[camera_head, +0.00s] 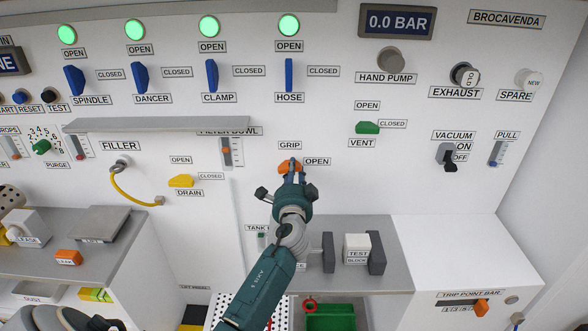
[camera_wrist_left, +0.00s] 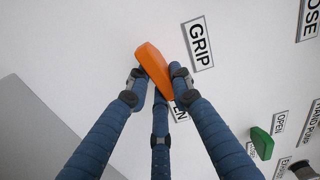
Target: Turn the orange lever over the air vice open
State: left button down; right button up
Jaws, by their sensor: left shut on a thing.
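The orange lever (camera_head: 284,168) sits on the white panel under the GRIP label (camera_head: 290,146), with the OPEN label (camera_head: 317,161) to its right. My left gripper (camera_head: 292,172) is at the lever and covers part of it. In the left wrist view my left gripper (camera_wrist_left: 160,85) has its fingers closed around the orange lever (camera_wrist_left: 150,62). One end of the lever lies near the OPEN label, which a finger partly hides. The air vice has two grey jaws (camera_head: 328,252) below, with the white test block (camera_head: 357,243) by the right one.
The green VENT lever (camera_head: 367,128) and yellow DRAIN lever (camera_head: 181,181) are on the same panel. A grey shelf (camera_head: 160,124) juts out at upper left. A green bin (camera_head: 330,318) lies below the vice bench.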

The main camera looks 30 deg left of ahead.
pick_arm(q)
jog(key=shift+a+r+m, duration=0.1)
jog(key=shift+a+m, duration=0.05)
jog(key=shift+m, duration=0.85)
jog(key=c, duration=1.7)
grip_release()
jog(key=shift+o, duration=0.9)
jog(key=shift+a, duration=0.1)
jog(key=shift+s+d+f, duration=0.15)
jog(key=shift+d+f, duration=0.1)
jog(key=v, duration=1.1)
jog(key=shift+s, duration=0.25)
jog(key=shift+d, duration=0.1)
